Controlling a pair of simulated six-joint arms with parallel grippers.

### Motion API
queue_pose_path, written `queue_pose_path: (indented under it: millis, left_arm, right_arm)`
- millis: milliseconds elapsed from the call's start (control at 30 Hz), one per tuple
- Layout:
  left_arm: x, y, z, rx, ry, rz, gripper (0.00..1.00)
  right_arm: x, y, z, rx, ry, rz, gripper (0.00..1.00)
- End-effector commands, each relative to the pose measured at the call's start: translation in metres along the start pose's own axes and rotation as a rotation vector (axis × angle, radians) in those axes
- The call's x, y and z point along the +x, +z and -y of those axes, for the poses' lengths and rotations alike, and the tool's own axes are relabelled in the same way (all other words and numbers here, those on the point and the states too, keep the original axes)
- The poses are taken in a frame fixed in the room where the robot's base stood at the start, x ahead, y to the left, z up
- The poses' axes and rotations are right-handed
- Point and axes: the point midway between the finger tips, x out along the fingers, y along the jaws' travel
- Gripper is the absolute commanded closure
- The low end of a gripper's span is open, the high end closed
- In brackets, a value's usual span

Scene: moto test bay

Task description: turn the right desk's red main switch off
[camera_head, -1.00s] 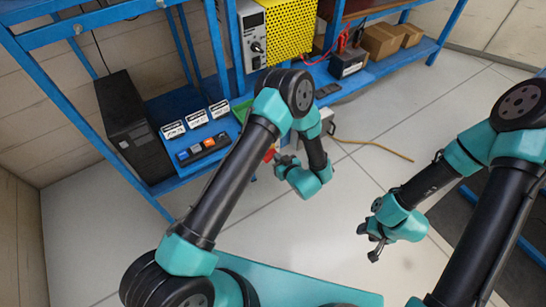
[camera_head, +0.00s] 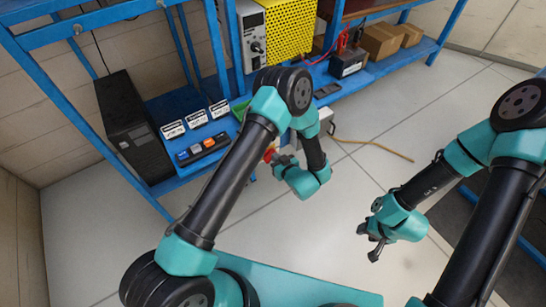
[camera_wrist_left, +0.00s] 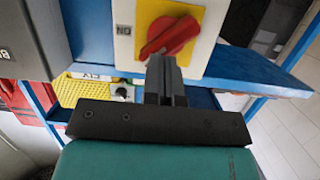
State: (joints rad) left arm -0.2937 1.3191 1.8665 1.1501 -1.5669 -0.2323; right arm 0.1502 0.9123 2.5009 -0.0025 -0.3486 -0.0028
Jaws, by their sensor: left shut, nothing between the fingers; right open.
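The red main switch (camera_wrist_left: 168,38) shows in the left wrist view as a red rotary knob on a yellow plate (camera_wrist_left: 207,12) with a white surround. Its handle is tilted, and an "ON" mark appears upside down to its left. My left gripper (camera_wrist_left: 163,62) is shut and empty, with its fingertips at the knob's lower edge; I cannot tell whether they touch. In the head view a bit of the red switch (camera_head: 269,154) shows beside my left gripper (camera_head: 276,160), and my arm hides much of its box. My right gripper (camera_head: 372,246) is open over the floor, away from the desk.
A yellow perforated unit (camera_head: 290,30), a black battery-like box (camera_head: 348,62) and cardboard boxes (camera_head: 380,42) stand farther back. Open floor lies to the right.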

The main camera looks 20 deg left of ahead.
Motion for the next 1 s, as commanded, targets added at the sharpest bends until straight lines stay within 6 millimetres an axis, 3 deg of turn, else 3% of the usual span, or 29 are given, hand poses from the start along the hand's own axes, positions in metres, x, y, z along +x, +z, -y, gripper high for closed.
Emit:
queue_pose_path:
  millis: [33, 1000]
  left_arm:
    - [0.02, -0.022, -0.003, -0.052, -0.016, -0.044, 1.0]
    - [0.021, -0.019, -0.014, -0.052, -0.016, -0.044, 1.0]
  right_arm:
    - [0.0, 0.0, 0.0, 0.0, 0.0, 0.0, 0.57]
    - [0.0, 0.0, 0.0, 0.0, 0.0, 0.0, 0.57]
